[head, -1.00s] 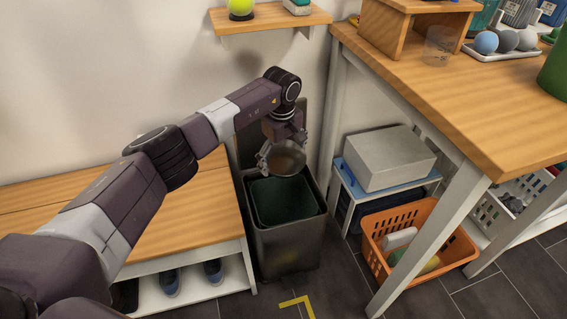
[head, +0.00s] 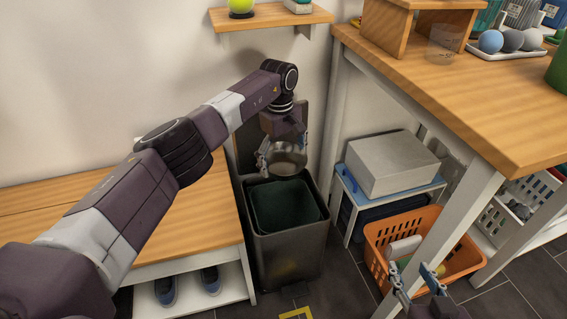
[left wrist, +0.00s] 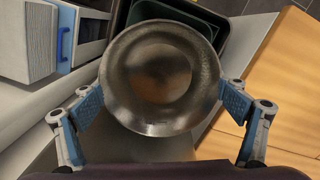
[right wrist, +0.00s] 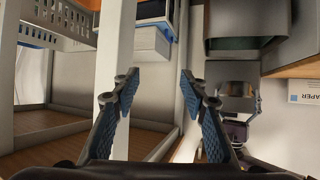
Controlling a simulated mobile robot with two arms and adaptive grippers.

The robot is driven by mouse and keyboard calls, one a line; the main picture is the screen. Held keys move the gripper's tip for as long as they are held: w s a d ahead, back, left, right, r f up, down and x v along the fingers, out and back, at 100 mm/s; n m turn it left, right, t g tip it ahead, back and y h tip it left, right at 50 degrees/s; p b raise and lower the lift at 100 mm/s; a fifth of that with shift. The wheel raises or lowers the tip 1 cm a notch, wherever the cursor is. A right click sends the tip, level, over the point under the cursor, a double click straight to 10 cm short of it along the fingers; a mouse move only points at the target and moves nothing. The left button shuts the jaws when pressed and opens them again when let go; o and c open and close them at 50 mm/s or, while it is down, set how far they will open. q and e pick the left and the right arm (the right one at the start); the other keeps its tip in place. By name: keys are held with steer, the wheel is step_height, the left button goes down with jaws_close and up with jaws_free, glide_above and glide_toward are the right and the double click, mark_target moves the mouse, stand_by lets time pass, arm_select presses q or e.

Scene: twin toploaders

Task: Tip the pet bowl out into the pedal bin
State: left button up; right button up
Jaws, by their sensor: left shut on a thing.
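The metal pet bowl (head: 287,160) is held above the pedal bin (head: 288,257) by my left gripper (head: 285,158). Its fingers are shut on opposite sides of the bowl, also seen in the left wrist view (left wrist: 160,75). The bowl looks close to level in the head view, and I see no loose pieces in it. The bin's lid stands raised behind, and its dark green liner (head: 285,208) is open under the bowl; the liner's bottom is too dark to read. My right gripper (head: 416,283) is open and empty, by the orange basket.
A wooden bench (head: 180,228) with shoes beneath stands left of the bin. A tall wooden table (head: 480,95) stands on the right. Beneath it are a grey box (head: 392,162) on a small stand and an orange basket (head: 402,228). A wall shelf (head: 268,18) is above.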

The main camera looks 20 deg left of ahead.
arm_select(q)
steer(key=shift+w+f+b, duration=0.1)
steer(key=shift+b, duration=0.55)
steer(key=shift+g+b, duration=0.3)
steer(key=shift+b, duration=0.4)
arm_select(e)
steer(key=w+a+r+t+y, duration=0.25)
steer(key=r+t, duration=0.45)
steer(key=r, duration=0.7)
arm_select(q)
steer(key=shift+b, duration=1.05)
steer(key=shift+r+h, duration=0.2)
steer(key=shift+h, duration=0.1)
arm_select(e)
steer(key=s+r+t+y, duration=0.2)
steer(key=s+r+t, duration=0.3)
steer(key=r, duration=0.6)
steer(key=shift+n+t, duration=0.3)
steer(key=shift+t, duration=0.4)
arm_select(q)
steer(key=shift+r, duration=0.1)
arm_select(e)
steer(key=shift+y, duration=0.25)
arm_select(q)
steer(key=shift+d+r+m, duration=0.1)
steer(key=shift+r+m, duration=0.3)
steer(key=shift+r, duration=0.5)
